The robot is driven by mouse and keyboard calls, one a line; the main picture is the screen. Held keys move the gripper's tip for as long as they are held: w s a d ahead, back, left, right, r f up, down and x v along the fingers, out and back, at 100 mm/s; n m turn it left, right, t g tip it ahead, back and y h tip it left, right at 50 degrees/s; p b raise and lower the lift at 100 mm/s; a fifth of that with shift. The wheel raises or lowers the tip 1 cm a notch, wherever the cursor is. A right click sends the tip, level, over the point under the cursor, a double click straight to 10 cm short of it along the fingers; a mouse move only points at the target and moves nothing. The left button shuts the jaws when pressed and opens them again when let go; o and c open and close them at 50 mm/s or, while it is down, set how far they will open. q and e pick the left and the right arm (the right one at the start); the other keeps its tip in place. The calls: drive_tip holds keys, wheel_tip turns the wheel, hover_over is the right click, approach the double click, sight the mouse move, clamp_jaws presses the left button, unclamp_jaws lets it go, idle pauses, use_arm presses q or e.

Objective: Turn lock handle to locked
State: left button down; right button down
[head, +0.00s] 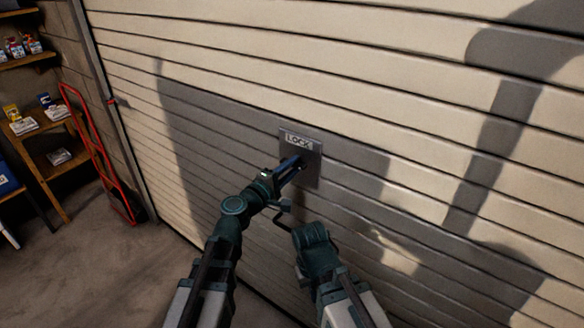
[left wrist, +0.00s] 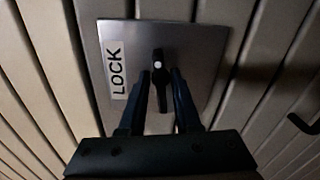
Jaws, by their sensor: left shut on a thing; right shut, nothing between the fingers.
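A grey metal plate (head: 314,175) with a white LOCK label (head: 299,141) is on the roller door; it also shows in the left wrist view (left wrist: 205,40). The black lock handle (left wrist: 158,75) turns on a pivot in the plate's middle. Its lever lies crosswise to the label's up direction, pointing toward my left gripper (left wrist: 161,82). That gripper's blue fingers stand on both sides of the lever and are shut on it. In the head view my left gripper (head: 290,170) mostly hides the handle. My right gripper (head: 302,262) is lower, near the door, its fingers hardly visible.
The beige slatted roller door (head: 400,80) fills most of the head view. A dark hooked bar (head: 281,222) shows below the plate, close to my right arm. A red hand truck (head: 95,150) and shelves (head: 50,135) stand at left. The floor (head: 95,270) at left is clear.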

use_arm(q)
drive_tip(key=shift+m, duration=0.7)
use_arm(e)
drive_tip(key=shift+f, duration=0.1)
use_arm(q)
drive_tip(key=shift+m, duration=0.3)
drive_tip(key=c, duration=0.9)
unclamp_jaws()
drive_tip(key=shift+s, duration=0.15)
